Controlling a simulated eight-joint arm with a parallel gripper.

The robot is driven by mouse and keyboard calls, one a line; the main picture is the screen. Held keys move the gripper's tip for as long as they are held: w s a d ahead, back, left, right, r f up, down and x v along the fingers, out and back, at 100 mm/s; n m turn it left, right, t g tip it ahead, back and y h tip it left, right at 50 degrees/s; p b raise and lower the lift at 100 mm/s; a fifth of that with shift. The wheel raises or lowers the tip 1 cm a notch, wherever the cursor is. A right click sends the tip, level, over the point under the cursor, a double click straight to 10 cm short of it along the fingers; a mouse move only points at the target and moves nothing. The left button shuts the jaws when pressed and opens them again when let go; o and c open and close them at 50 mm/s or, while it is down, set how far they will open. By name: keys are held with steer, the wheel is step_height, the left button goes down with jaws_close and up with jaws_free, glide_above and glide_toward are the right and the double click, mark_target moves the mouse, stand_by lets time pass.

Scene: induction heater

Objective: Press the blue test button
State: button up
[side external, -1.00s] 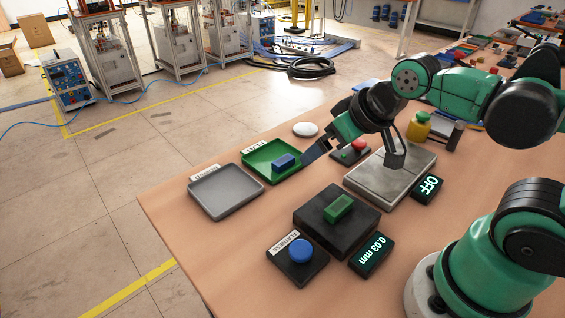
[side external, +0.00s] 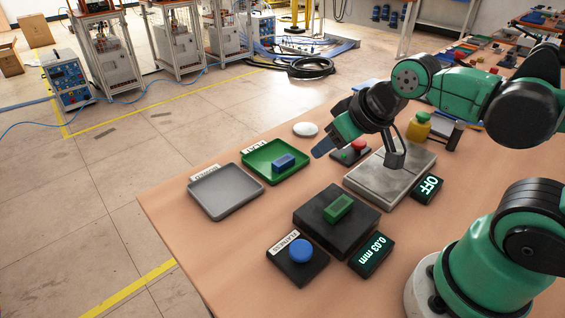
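The blue test button (side external: 301,250) is a round blue cap on a black box with a white label at the table's front. A green block (side external: 338,207) lies on a black block (side external: 318,226) behind the button.
A grey tray (side external: 205,207) is empty. A green tray (side external: 263,172) holds a blue block (side external: 284,162). A red button (side external: 358,145), a metal plate (side external: 366,186) and an OFF display (side external: 427,188) stand farther right. Bare table lies left of the blue button.

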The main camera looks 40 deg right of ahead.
jaws_close()
stand_by(1.3)
